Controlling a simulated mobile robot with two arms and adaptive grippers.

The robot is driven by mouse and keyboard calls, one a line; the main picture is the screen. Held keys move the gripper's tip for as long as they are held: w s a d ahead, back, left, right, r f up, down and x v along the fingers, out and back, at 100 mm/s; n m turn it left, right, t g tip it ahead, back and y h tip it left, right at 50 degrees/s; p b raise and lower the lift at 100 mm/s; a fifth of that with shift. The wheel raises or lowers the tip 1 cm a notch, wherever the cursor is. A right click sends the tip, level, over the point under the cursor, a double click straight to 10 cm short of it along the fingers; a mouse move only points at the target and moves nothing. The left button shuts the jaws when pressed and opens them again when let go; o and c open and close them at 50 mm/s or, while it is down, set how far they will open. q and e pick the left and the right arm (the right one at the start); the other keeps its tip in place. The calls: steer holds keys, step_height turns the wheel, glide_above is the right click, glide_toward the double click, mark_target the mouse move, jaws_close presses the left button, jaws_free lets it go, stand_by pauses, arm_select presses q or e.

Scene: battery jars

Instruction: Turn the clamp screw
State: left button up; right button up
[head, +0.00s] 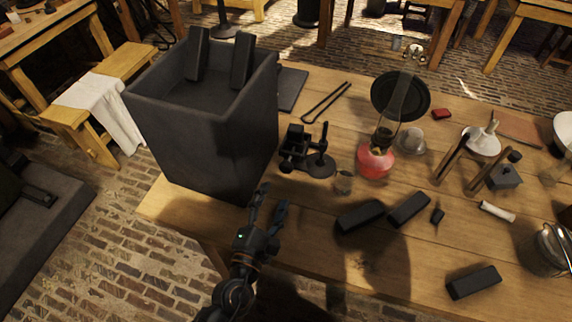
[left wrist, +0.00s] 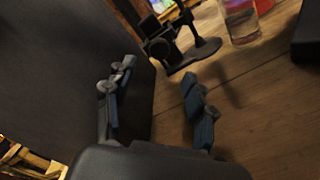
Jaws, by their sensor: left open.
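A small black clamp (head: 295,147) with a round-based stand (head: 321,165) is on the wooden table, just right of a large dark box. It also shows in the left wrist view (left wrist: 168,42), at the top, beyond my fingers. I cannot make out its screw clearly. My left gripper (head: 271,203) is open and empty, in front of the clamp and below it in the head view, near the box's right side. In the left wrist view its two fingers (left wrist: 158,75) are spread apart, with the clamp ahead, not touched. My right gripper is not in view.
The tall dark box (head: 190,130) stands close on the left. A small glass (head: 343,182) and a red-based lamp (head: 375,162) are right of the clamp. Black blocks (head: 360,216) lie nearer.

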mark_target(285, 170)
arm_select(q)
steer(key=x, duration=0.9)
steer(key=shift+w+p, duration=0.2)
steer(key=shift+p, duration=0.15)
steer(key=shift+w+d, duration=0.15)
steer(key=shift+w, duration=0.2)
jaws_close()
